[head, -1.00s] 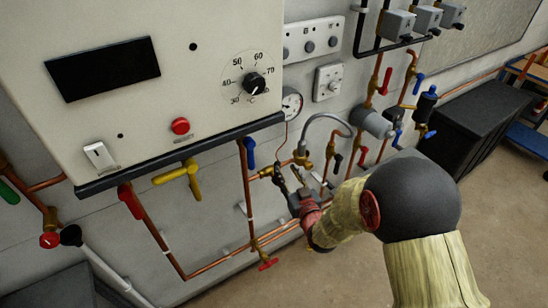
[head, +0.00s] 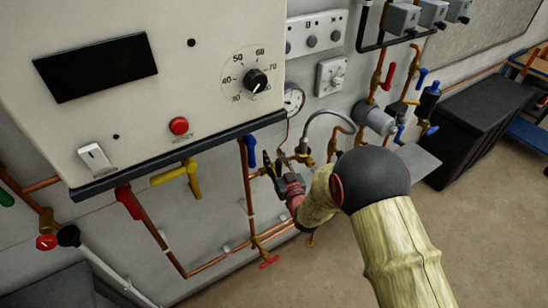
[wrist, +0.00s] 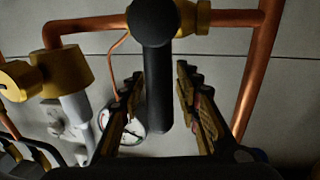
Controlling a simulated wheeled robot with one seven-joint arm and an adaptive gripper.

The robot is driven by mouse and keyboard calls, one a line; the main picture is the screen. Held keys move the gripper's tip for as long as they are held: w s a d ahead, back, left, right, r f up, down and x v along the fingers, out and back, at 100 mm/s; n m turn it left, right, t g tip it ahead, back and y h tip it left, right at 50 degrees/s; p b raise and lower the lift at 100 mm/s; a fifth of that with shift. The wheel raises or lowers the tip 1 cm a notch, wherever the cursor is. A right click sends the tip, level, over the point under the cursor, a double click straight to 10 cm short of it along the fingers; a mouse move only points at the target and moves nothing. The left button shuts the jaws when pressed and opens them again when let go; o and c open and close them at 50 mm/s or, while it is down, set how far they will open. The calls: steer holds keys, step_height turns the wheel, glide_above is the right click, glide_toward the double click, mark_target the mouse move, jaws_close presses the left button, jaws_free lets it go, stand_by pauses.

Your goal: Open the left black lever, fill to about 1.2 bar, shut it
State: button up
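The black lever (wrist: 156,80) shows in the wrist view, running down from its round hub on a brass valve (wrist: 193,17). It lies between the two fingers of my gripper (wrist: 157,92), which are open with a gap on each side of it. In the head view my gripper (head: 273,164) is at the pipework below the boiler's right corner, and I cannot clearly separate the lever from the dark fingers there. The pressure gauge (head: 293,100) is above the valve. It also shows in the wrist view (wrist: 124,116), partly behind a finger, and its reading is too small to tell.
A grey braided hose (head: 325,116) arches close to the right of my gripper. A blue lever (head: 251,151), a yellow handle (head: 175,174) and a red handle (head: 129,202) hang under the boiler (head: 150,90). A black box (head: 475,130) stands right; the floor between is clear.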

steer(key=shift+w+a, duration=0.1)
steer(key=shift+w, duration=0.05)
steer(key=shift+c, duration=0.8)
jaws_close()
